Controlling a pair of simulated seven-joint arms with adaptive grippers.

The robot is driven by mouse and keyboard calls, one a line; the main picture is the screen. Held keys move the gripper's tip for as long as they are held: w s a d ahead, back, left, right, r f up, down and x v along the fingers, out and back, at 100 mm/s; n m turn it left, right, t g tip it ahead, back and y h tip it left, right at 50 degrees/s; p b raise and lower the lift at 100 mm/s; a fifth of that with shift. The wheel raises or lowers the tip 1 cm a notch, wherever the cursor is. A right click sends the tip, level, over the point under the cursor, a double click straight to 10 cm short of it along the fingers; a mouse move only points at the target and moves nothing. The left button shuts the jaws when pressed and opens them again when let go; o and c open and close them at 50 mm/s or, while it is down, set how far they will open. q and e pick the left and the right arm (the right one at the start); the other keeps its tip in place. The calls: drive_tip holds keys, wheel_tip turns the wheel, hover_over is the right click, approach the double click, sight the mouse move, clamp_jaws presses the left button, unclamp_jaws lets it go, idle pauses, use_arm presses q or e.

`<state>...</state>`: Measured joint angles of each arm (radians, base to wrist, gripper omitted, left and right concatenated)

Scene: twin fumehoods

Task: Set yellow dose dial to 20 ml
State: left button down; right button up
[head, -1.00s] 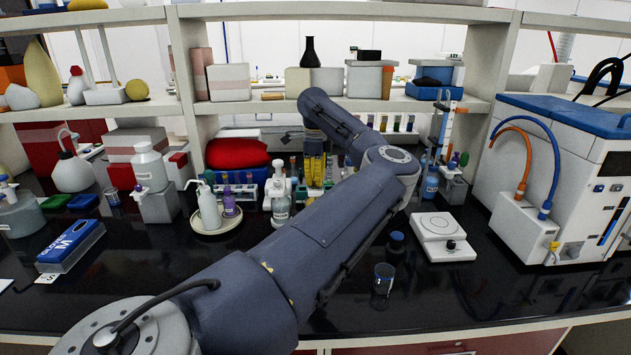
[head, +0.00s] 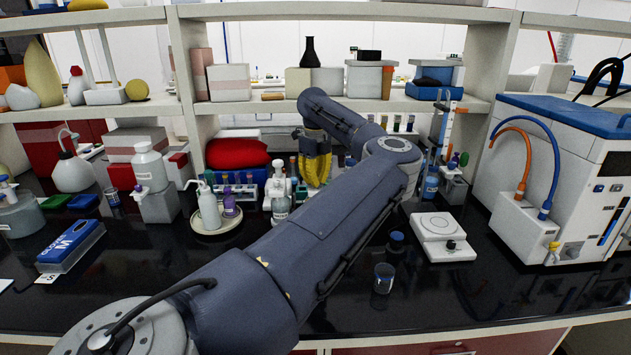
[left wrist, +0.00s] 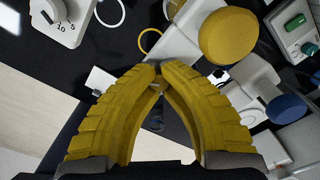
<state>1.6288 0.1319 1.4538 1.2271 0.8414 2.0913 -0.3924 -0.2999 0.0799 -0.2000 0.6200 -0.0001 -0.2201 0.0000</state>
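My left gripper (head: 317,183) points down among the bottles at the back of the bench in the head view. In the left wrist view, its yellow ribbed fingers (left wrist: 160,68) bow outward and their tips meet, with nothing seen held between them. I cannot tell which one is the dose dial. My right gripper is not in view.
A white dispenser bottle (head: 280,208) stands left of the gripper. A green knob (left wrist: 295,22) and a blue disc (left wrist: 287,108) are on the right in the wrist view. A white hotplate (head: 440,235) and a glass beaker (head: 384,279) stand to the right.

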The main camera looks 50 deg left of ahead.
use_arm(q)
drive_tip(key=shift+a, duration=0.1)
idle(0.3)
drive_tip(key=c, duration=1.3)
unclamp_jaws()
wheel_tip(320, 180, up, 12)
drive_tip(key=shift+r, duration=0.1)
